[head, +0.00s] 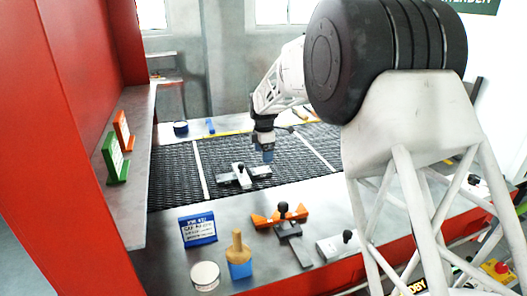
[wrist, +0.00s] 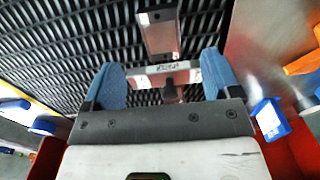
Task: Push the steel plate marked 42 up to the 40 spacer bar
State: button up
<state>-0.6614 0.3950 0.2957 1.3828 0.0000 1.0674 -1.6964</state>
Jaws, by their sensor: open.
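On the dark mesh belt, a pale steel bar (head: 258,171) and a steel plate lie close together in a cross shape, with a dark knob on them. In the wrist view, a marked steel bar (wrist: 150,75) lies crosswise between my fingers, and a steel plate (wrist: 159,38) extends beyond it. The marking is too small to read, so I cannot tell which piece is 42 or 40. My gripper (head: 267,157) has blue fingers. It is open and over the belt, just behind and right of these pieces; its fingers (wrist: 164,68) stand on either side of the bar. Contact is unclear.
The front ledge holds a blue sign (head: 198,229), an orange knobbed bar (head: 265,220) against a grey plate (head: 300,252), another knobbed plate (head: 332,247), a blue brush (head: 239,268) and a round tin (head: 205,275). White lines cross the belt (head: 170,175); its left part is clear.

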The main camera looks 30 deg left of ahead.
aim_at(263, 170)
jog(key=shift+f, duration=3.65)
jog(key=shift+c, duration=0.5)
jog(key=c, duration=1.2)
